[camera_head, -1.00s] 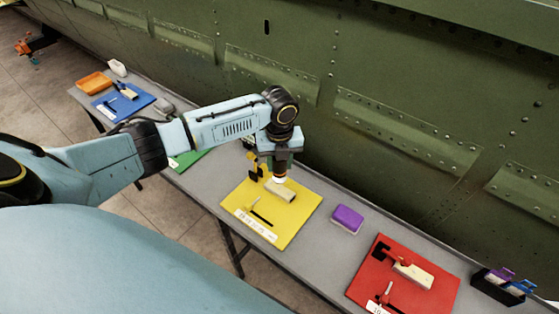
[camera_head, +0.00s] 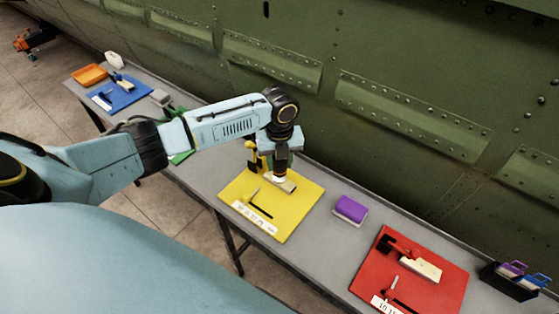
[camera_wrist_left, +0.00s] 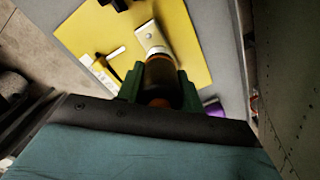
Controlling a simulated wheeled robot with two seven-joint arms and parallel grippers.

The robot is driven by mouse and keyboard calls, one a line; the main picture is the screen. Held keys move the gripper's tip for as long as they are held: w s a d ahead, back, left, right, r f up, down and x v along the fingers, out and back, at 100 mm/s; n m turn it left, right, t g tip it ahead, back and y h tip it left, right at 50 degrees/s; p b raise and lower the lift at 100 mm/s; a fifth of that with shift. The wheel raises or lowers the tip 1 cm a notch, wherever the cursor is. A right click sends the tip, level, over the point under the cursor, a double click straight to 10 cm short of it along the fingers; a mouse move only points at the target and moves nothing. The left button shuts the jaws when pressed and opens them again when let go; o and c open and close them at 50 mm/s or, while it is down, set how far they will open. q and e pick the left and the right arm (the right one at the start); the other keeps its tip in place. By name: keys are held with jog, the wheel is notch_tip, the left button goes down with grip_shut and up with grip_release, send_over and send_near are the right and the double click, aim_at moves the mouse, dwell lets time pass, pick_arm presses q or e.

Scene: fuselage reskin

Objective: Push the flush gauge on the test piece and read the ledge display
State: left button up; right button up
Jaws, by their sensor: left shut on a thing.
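My left gripper (camera_head: 280,161) is shut on the flush gauge, a dark brown cylinder with a pale lower end. The gauge (camera_wrist_left: 159,72) stands between the green fingers in the left wrist view. Below it is the beige test piece (camera_head: 289,187) on the yellow mat (camera_head: 307,195); it also shows in the left wrist view (camera_wrist_left: 146,34). The gauge's lower end is at the test piece and looks to be on it, but I cannot be sure of contact. I cannot make out a readable ledge display. My right gripper is not in view.
A purple-topped block (camera_head: 350,208) and a red mat (camera_head: 450,273) with tools lie to the right, with a dark holder (camera_head: 508,281) at the end. A blue mat (camera_head: 133,99) and orange tray (camera_head: 88,75) lie left. The green fuselage (camera_head: 400,60) rises behind the table.

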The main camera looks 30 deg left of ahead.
pick_arm(q)
jog(key=shift+f, duration=0.5)
dwell(0.6)
jog(key=shift+f, duration=0.1)
dwell(1.5)
notch_tip(320, 180, up, 7)
jog(key=p, duration=0.7)
dwell(1.0)
